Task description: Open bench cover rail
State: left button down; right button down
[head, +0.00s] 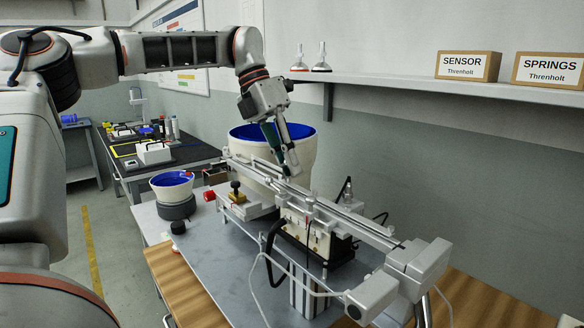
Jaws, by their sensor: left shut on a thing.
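The bench cover rail (345,217) is a long pale metal rail that runs diagonally over the bench, from the large bowl to the grey end block at front right. My left gripper (288,168) points down at its far part and is shut on it. The fingertips are small in the view, so the exact grip is hard to see. Under the rail stands a cream box-like fixture (316,235) with dark cables. My right gripper is not in view.
A large cream bowl with a blue inside (305,150) stands behind the rail, a smaller bowl (172,188) to its left. A shelf (400,80) with boxes runs along the wall. The grey benchtop (215,262) is clear at front left.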

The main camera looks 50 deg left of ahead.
pick_arm(q)
jog(key=shift+w+f+g, duration=0.3)
jog(key=shift+f+g, duration=0.25)
jog(key=shift+g, duration=0.45)
jog(key=shift+f+n+g+y+b, duration=0.25)
jog(key=shift+n+g+b, duration=0.2)
jog(key=shift+g, duration=1.05)
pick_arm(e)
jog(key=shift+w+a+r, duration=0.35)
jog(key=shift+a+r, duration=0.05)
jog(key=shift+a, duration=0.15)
pick_arm(q)
jog(key=shift+f+g, duration=0.1)
jog(key=shift+g, duration=0.2)
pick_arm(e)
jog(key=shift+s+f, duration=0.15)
pick_arm(q)
jog(key=c, duration=2)
grip_release()
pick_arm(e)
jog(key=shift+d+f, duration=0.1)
